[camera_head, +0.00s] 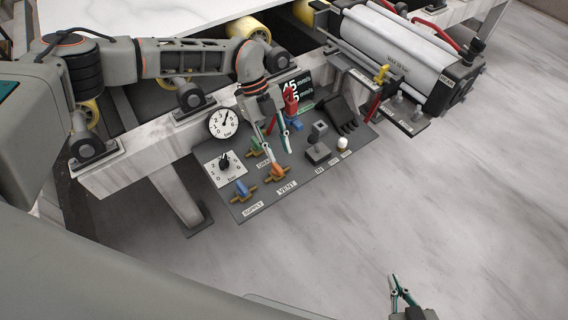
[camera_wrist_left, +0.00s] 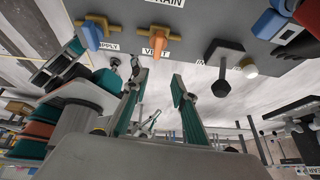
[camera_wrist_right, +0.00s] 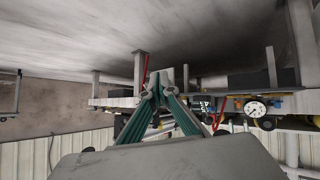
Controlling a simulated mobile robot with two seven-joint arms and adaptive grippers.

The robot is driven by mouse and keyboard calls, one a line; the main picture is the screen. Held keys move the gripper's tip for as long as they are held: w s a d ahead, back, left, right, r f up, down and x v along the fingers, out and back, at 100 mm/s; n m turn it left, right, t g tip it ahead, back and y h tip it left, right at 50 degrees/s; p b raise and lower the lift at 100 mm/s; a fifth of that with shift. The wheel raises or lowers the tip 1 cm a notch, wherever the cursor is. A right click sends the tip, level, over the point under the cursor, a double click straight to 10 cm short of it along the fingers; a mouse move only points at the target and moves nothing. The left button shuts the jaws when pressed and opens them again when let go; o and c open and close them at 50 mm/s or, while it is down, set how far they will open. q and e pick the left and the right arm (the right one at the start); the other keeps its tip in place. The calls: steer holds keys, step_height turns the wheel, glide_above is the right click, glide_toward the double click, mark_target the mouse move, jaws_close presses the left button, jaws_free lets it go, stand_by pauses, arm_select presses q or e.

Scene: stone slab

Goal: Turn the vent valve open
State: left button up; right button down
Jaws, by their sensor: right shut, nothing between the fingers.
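The vent valve (camera_head: 278,171) has an orange handle lying across its brass body, above the VENT label (camera_head: 287,187) on the grey panel. In the left wrist view the orange handle (camera_wrist_left: 163,42) shows near the top, beyond the fingertips. My left gripper (camera_head: 277,134) is open, its two fingers apart and pointing down over the panel, a little up-picture of the vent valve. Nothing shows between the fingers (camera_wrist_left: 158,80). My right gripper (camera_head: 402,278) is shut and empty at the bottom right, far from the panel; its tips meet in the right wrist view (camera_wrist_right: 160,84).
The blue supply valve (camera_head: 241,188) is left of the vent valve and the green drain valve (camera_head: 256,145) above it. Floor at right is clear.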

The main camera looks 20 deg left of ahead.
mark_target(277, 165)
arm_select(q)
steer(key=shift+n+y, duration=0.3)
steer(key=shift+y, duration=0.2)
steer(key=f, duration=0.2)
steer(key=f+b, duration=0.1)
steer(key=f, duration=0.3)
steer(key=shift+s+a+f, duration=0.15)
steer(key=shift+a+f, duration=0.15)
steer(key=shift+f, duration=0.1)
jaws_close()
